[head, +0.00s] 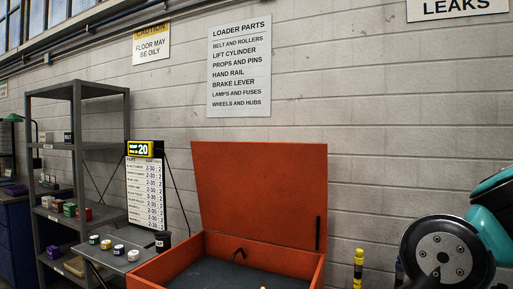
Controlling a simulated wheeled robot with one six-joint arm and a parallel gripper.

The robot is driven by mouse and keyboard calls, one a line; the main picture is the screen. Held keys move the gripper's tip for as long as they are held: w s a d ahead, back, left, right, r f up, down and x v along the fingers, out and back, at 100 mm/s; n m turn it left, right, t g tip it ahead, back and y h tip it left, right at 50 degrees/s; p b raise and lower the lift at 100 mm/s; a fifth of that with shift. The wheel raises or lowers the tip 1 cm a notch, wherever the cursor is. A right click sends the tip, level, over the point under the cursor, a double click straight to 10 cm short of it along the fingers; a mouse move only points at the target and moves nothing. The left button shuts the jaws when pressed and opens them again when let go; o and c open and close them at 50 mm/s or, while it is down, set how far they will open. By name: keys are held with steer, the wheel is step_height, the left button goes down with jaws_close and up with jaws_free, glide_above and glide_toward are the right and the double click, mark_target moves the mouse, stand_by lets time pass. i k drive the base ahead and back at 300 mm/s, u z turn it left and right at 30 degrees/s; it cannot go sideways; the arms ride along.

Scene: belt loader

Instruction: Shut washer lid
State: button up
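The orange parts washer's lid (260,190) stands open, upright and leaning a little back near the block wall, in the middle of the head view. The washer's tub (300,264) is below it, with a dark grey inside. A small dark curved piece (238,253) shows in the tub, and a dark upright strip (318,233) is at the lid's right edge. The tub's front is cut off by the bottom of the picture. My gripper is not in view; only a teal and black part of my arm shows at the right, apart from the lid.
A grey shelf rack (77,150) with small boxes stands at the left. A small grey table (120,255) with several cans and a list board (145,190) is left of the washer. A yellow and black post (358,268) stands right of the tub.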

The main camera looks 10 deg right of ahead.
mark_target(277, 192)
steer(key=u, duration=1.55)
steer(key=i, duration=1.65)
steer(key=z, duration=0.55)
steer(key=i, duration=0.65)
steer(key=z, duration=0.65)
